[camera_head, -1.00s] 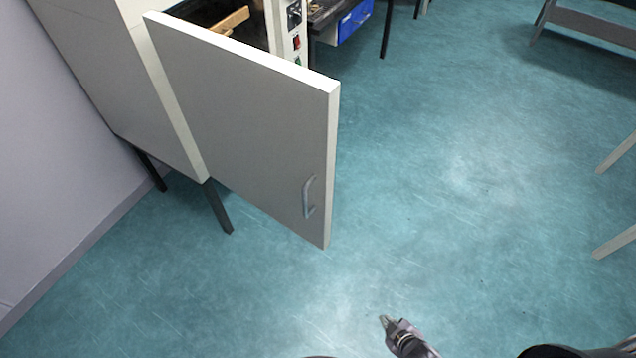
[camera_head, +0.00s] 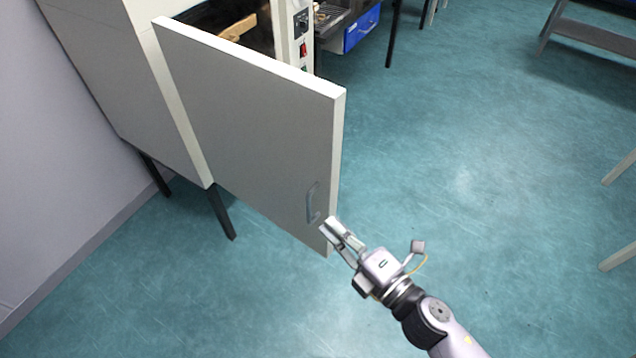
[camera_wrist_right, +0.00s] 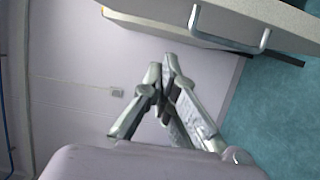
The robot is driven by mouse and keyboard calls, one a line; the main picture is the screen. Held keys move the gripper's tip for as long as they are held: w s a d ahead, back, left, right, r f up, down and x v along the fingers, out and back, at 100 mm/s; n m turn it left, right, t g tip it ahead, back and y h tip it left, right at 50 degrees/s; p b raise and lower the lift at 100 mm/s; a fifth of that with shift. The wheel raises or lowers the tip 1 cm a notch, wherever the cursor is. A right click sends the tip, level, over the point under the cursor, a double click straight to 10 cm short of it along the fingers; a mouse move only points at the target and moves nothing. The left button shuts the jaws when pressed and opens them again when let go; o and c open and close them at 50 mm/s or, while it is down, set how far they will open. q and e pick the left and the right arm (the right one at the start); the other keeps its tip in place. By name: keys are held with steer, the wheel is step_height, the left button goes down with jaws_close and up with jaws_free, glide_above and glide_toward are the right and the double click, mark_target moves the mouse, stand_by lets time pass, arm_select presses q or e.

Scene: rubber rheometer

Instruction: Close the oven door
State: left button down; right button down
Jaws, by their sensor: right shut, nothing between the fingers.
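The oven door (camera_head: 250,130) is a large pale panel in the head view, swung wide open from the oven (camera_head: 110,70) at the left. Its metal bar handle (camera_head: 312,203) is on the outer face near the free edge. My right gripper (camera_head: 329,227) is shut and empty, just below and right of the handle, in front of the door's lower free corner. In the right wrist view, my right gripper's fingertips (camera_wrist_right: 165,65) meet below the door (camera_wrist_right: 230,25) and its handle (camera_wrist_right: 232,42). I cannot tell whether it touches the door. My left gripper is not in view.
A control panel with switches (camera_head: 302,35) is beside the oven opening. A bench with a blue drawer (camera_head: 361,27) stands behind. A pale wall (camera_head: 50,180) is at the left.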

mark_target(318, 185)
steer(key=w+a+p, duration=0.1)
steer(key=w, duration=0.2)
steer(key=w+a+p, duration=0.1)
steer(key=w, duration=0.2)
steer(key=w+a+p, duration=0.1)
steer(key=w, duration=0.3)
steer(key=shift+a+p, duration=0.3)
steer(key=shift+p, duration=0.05)
steer(key=shift+w+d, duration=0.35)
steer(key=shift+d, duration=0.1)
